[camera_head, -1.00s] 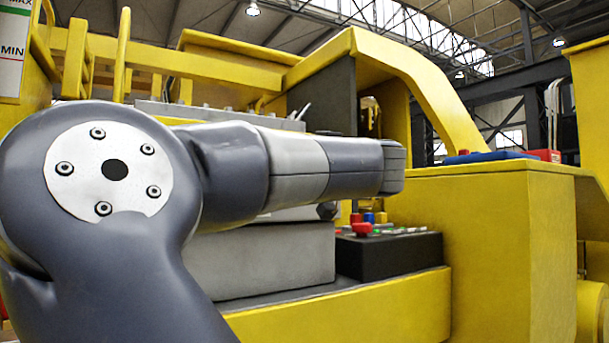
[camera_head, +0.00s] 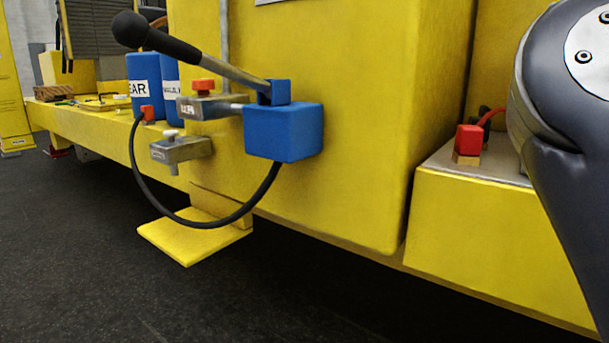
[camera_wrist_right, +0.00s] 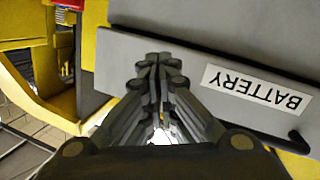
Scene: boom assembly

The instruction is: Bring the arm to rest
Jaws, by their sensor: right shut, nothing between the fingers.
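My right gripper (camera_wrist_right: 158,62) shows in the right wrist view with its fingers together and nothing between them. Its tips are in front of a grey box with an upside-down BATTERY label (camera_wrist_right: 257,90); I cannot tell whether they touch it. Part of my arm (camera_head: 565,130) fills the right edge of the head view, with its gripper outside the picture. My left gripper is in neither view.
A yellow machine body (camera_head: 350,100) spans the head view. A blue block (camera_head: 284,132) with a black-handled lever (camera_head: 160,38) and a looping black hose (camera_head: 180,214) juts out from it. A yellow step (camera_head: 190,236) sits low. The dark floor (camera_head: 90,265) is clear.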

